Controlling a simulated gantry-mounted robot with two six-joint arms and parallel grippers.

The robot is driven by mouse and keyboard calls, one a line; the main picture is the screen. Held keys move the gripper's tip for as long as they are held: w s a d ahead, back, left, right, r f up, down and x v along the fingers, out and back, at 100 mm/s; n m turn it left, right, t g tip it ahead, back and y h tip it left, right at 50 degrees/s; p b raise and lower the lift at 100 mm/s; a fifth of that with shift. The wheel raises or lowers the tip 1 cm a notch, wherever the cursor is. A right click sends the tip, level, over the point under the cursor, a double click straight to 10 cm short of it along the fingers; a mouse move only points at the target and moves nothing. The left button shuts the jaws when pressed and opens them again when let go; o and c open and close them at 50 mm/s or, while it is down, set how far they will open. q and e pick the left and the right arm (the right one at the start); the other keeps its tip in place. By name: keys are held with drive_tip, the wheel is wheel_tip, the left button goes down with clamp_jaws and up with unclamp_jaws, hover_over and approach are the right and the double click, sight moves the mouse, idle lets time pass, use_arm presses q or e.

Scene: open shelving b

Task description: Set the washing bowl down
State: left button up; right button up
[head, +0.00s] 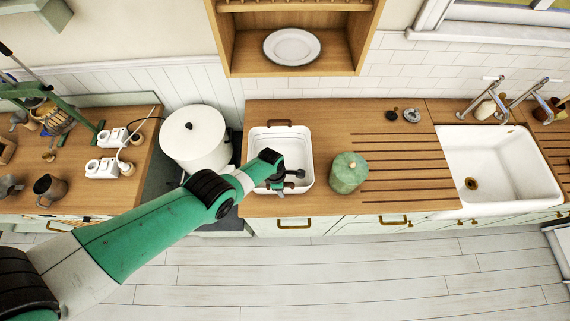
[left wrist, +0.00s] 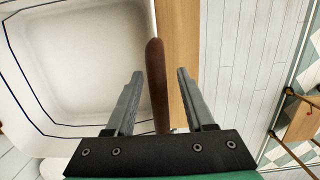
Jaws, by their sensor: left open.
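The washing bowl (head: 303,150) is a white, squarish basin with a thin dark line around its rim. It rests on the wooden counter in the head view and fills the left of the left wrist view (left wrist: 80,60). Its far brown handle (head: 280,123) shows at the back rim. My left gripper (head: 289,180) is over the bowl's front part, hiding some of it. In the left wrist view, the gripper (left wrist: 160,75) is open, with a brown handle (left wrist: 157,85) between its fingers and a gap on each side. My right gripper is not in view.
A white lidded pot (head: 193,140) stands close left of the bowl. A green jar (head: 348,173) stands to its right. Farther right are drainage grooves and a white sink (head: 500,165). A shelf with a plate (head: 292,47) hangs above. The counter's front edge is close to the bowl.

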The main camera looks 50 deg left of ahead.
use_arm(q)
drive_tip(key=shift+r, duration=0.1)
clamp_jaws()
idle(1.3)
